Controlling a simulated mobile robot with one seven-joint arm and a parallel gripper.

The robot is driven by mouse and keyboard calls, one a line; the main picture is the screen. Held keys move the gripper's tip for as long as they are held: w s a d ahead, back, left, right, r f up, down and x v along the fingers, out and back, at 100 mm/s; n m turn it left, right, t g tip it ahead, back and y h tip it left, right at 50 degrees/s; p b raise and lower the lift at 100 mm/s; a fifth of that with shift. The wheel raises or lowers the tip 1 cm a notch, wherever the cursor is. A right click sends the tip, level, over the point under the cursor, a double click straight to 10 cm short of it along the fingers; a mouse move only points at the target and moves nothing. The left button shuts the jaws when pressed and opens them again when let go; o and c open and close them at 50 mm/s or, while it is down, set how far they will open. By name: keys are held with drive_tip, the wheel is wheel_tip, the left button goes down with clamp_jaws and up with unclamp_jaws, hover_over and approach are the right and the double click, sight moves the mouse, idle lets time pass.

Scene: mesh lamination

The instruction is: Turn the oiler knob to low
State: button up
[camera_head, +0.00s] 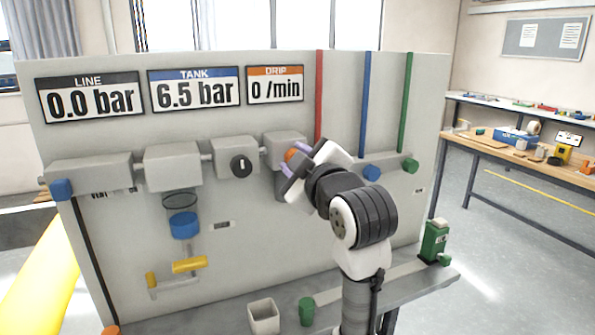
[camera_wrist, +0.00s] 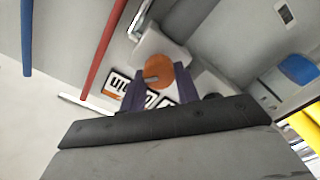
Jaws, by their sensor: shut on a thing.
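The oiler knob is a round orange knob (camera_head: 291,155) on the front of a grey block (camera_head: 285,142), below the drip display (camera_head: 275,84), which reads 0 /min. In the wrist view the orange knob (camera_wrist: 168,72) shows a short grey mark on its face. My gripper (camera_head: 293,170) is at the knob, its purple fingers on either side of it. In the wrist view my gripper (camera_wrist: 160,88) is shut on the knob. My gripper partly hides the knob in the head view, and I cannot read any setting label.
Left of the oiler are a block with a black knob (camera_head: 241,166) and a blue bowl (camera_head: 184,225). Red (camera_head: 318,95), blue (camera_head: 368,100) and green (camera_head: 405,100) pipes run down the panel at right. A green bottle (camera_head: 434,240) and beige cup (camera_head: 264,317) stand on the ledge.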

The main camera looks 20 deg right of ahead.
drive_tip(key=shift+a+f+n+b, duration=0.1)
drive_tip(key=shift+n+b, duration=1.2)
drive_tip(key=shift+n, duration=0.8)
drive_tip(key=shift+f+n+b, duration=0.1)
drive_tip(key=shift+n+b, duration=1.2)
drive_tip(key=shift+n, duration=0.8)
drive_tip(key=o, duration=1)
drive_tip(key=s+b, duration=0.1)
drive_tip(key=s, duration=0.3)
drive_tip(key=s+b, duration=0.1)
drive_tip(key=s, duration=0.4)
drive_tip(key=s+b, duration=0.1)
drive_tip(key=s, duration=0.3)
drive_tip(key=shift+s+d, duration=0.25)
drive_tip(key=shift+s, duration=0.15)
